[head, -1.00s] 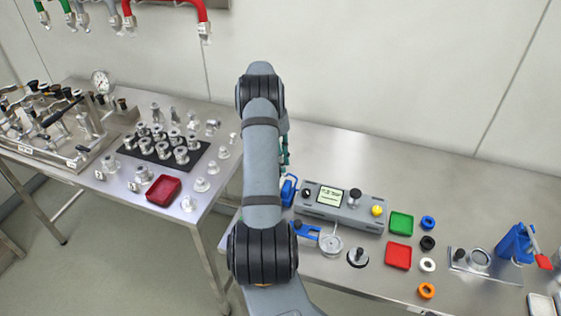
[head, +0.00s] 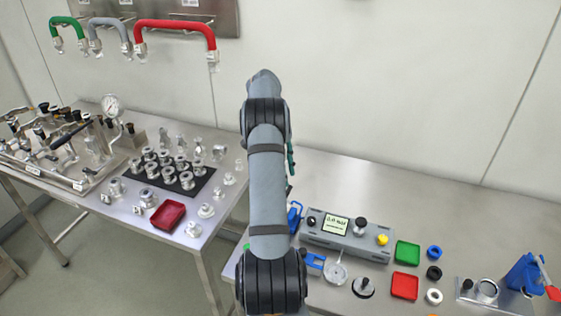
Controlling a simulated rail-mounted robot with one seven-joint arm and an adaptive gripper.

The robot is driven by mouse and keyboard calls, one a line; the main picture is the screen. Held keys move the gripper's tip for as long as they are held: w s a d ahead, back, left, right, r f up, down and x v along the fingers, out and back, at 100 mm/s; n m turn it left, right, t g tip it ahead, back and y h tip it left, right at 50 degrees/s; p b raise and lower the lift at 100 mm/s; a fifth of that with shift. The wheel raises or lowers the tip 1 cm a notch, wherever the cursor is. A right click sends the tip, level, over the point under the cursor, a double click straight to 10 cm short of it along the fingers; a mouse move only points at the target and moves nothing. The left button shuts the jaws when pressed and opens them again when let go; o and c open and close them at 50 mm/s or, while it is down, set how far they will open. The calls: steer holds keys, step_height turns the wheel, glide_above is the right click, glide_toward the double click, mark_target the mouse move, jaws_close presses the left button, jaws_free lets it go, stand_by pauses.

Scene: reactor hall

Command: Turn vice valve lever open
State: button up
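A blue vice-like block (head: 525,272) stands at the right end of the right-hand bench, with a red-tipped lever (head: 552,291) beside it. I cannot tell for sure whether this is the vice valve or how far its lever is turned. Another blue piece (head: 294,217) shows just right of my arm, partly hidden by it. My grey arm rises through the middle of the view. My gripper is not visible, so its opening and any contact cannot be seen.
A grey box with a display (head: 336,226) stands on the right bench, near a green tray (head: 407,253), a red tray (head: 404,286) and several rings. The left bench holds many metal fittings and a dark red tray (head: 168,214). Coloured hoses hang on the wall.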

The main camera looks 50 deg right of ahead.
steer(key=shift+w+a+r, duration=0.1)
steer(key=shift+w+r, duration=0.05)
steer(key=shift+r, duration=0.75)
steer(key=shift+w+a+r, duration=0.1)
steer(key=shift+w+r, duration=0.1)
steer(key=shift+r, duration=0.65)
steer(key=shift+w+a+r, duration=0.1)
steer(key=shift+w+r, duration=0.05)
steer(key=shift+r, duration=0.75)
steer(key=shift+d, duration=0.1)
steer(key=f, duration=0.4)
steer(key=s+f, duration=0.1)
steer(key=f, duration=0.3)
steer(key=s+f, duration=0.1)
steer(key=f, duration=0.2)
steer(key=shift+s+d+f, duration=0.1)
steer(key=shift+d+f, duration=0.3)
